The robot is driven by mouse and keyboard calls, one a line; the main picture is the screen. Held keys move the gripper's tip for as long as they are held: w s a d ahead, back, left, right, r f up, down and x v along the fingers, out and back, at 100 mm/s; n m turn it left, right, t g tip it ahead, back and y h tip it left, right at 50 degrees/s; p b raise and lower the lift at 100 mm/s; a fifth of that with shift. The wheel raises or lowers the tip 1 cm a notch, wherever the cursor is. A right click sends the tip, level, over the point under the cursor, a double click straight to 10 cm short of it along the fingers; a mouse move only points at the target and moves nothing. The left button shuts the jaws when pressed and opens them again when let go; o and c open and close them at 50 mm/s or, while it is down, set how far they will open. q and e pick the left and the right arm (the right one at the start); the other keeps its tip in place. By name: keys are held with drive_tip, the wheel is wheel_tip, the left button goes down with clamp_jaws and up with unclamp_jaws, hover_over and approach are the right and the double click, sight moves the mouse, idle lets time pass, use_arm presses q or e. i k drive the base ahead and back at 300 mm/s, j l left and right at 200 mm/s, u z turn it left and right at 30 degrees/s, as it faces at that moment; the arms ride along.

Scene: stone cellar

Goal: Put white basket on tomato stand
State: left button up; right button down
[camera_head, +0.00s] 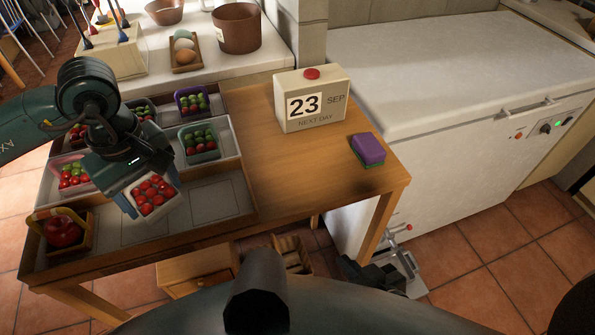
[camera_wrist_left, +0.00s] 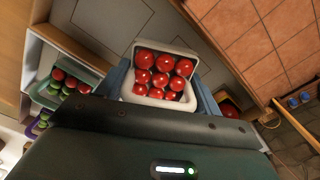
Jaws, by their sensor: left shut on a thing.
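My left gripper (camera_head: 155,196) is shut on the white basket (camera_head: 161,212), which is full of red tomatoes. The left wrist view shows the basket (camera_wrist_left: 160,101) between blue fingers, slightly tilted. In the head view it appears over the front row of the wooden tomato stand (camera_head: 228,197); I cannot tell whether it touches. Outlined empty spaces show in that row, to the right of and below the basket. A dark shape low at centre right seems to be my right gripper (camera_head: 377,275); its jaws are unclear.
A purple basket (camera_head: 178,97), a green basket (camera_head: 187,155) and a pink basket (camera_head: 62,186) stand in the back rows. A wooden basket (camera_head: 85,243) with a large red fruit is at the front left. A calendar box (camera_head: 312,122) and purple sponge (camera_head: 368,148) are on the table.

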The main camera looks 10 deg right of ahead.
sight(299, 174)
drive_tip(key=j+z, duration=0.2)
drive_tip(key=z, duration=0.25)
drive_tip(key=j+z, duration=0.15)
drive_tip(key=z, duration=0.3)
drive_tip(key=k+j+z, duration=0.1)
drive_tip(key=z, duration=0.35)
drive_tip(key=k+j+z, duration=0.1)
drive_tip(key=z, duration=0.35)
drive_tip(key=j, duration=0.1)
